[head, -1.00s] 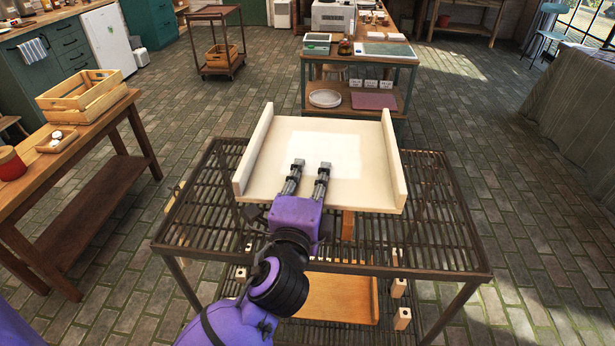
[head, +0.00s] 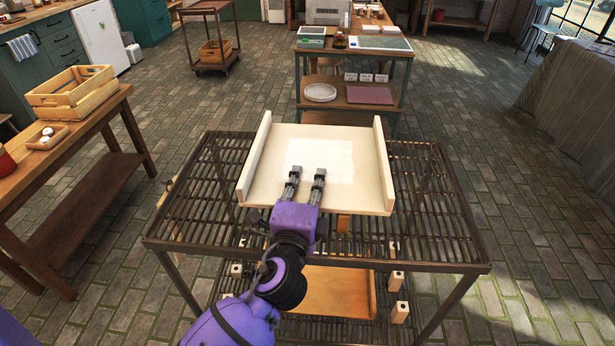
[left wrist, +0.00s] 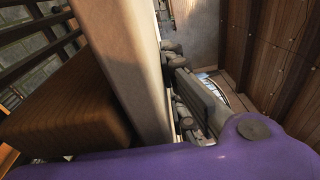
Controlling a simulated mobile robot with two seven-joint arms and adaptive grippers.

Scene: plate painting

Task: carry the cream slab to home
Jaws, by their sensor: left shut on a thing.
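The cream slab (head: 270,185), a pale board with a raised wall along each side, lies level over the slatted top of the dark metal rack (head: 215,215). Whether it touches the slats is unclear. My left gripper (head: 306,174) is at the slab's near edge, shut on it, its fingers showing over the pale face. In the left wrist view the slab (left wrist: 125,60) stands edge-on beside the fingers, with a brown wooden block (left wrist: 65,110) on its other side. The finger contact is partly hidden. My right gripper is out of view.
An orange-brown board (head: 335,290) and small wooden blocks (head: 398,312) are on the rack's lower shelf. A wooden table with a crate (head: 72,95) stands left. A green-framed table (head: 352,50) stands beyond. Bare slats flank the slab.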

